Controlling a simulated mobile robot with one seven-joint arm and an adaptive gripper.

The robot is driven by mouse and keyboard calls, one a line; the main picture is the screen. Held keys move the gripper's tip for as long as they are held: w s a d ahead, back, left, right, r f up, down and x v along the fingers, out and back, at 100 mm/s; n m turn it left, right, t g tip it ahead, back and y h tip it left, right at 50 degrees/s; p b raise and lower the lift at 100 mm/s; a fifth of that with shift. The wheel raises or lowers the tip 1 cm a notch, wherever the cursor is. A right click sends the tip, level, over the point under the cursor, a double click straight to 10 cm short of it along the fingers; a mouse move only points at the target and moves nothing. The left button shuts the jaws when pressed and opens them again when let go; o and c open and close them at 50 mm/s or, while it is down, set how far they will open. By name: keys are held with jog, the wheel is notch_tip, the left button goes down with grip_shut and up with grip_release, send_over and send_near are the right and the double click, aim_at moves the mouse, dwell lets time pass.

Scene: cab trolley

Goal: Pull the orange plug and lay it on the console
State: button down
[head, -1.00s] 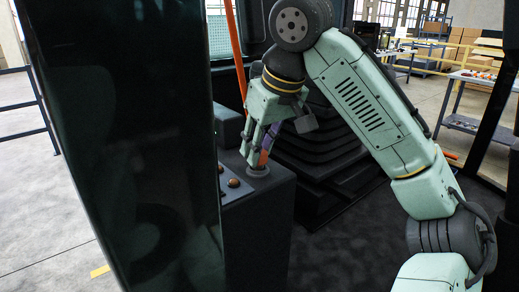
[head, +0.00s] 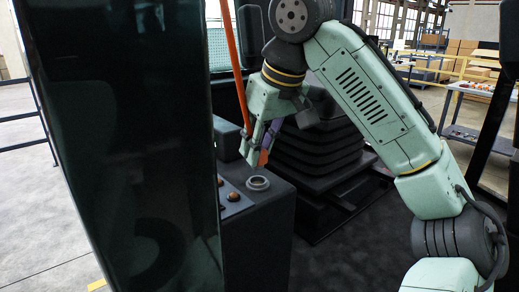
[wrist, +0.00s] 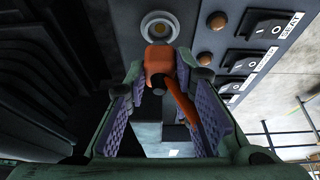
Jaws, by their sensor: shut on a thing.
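The orange plug (head: 263,158) is held between the fingers of my gripper (head: 260,143), above the console (head: 258,225). In the wrist view the orange plug (wrist: 158,60) lies between the purple pads of my gripper (wrist: 160,95), which is shut on it. The round grey socket (head: 257,183) in the console top is empty, and a gap shows between it and the plug. In the wrist view the socket (wrist: 160,27) appears just beyond the plug's tip.
Rocker switches (wrist: 265,25) and brown knobs (wrist: 217,20) sit on the console beside the socket. A black ribbed boot (head: 315,150) stands to the right. A dark glass panel (head: 120,150) fills the left. An orange cable (head: 236,70) runs upward.

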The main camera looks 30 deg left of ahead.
jog(key=shift+r, duration=1)
jog(key=shift+r, duration=0.1)
jog(key=w+a+r, duration=0.2)
jog(key=a+r, duration=0.2)
jog(key=a, duration=0.2)
send_near(236, 168)
jog(key=shift+w+a+r, duration=0.1)
jog(key=shift+w+a, duration=0.1)
jog(key=shift+a, duration=0.25)
jog(key=shift+w+a+r, duration=0.1)
jog(key=shift+w+a, duration=0.15)
jog(key=shift+a, duration=0.2)
jog(key=shift+s+f, duration=0.1)
jog(key=shift+f, duration=2.15)
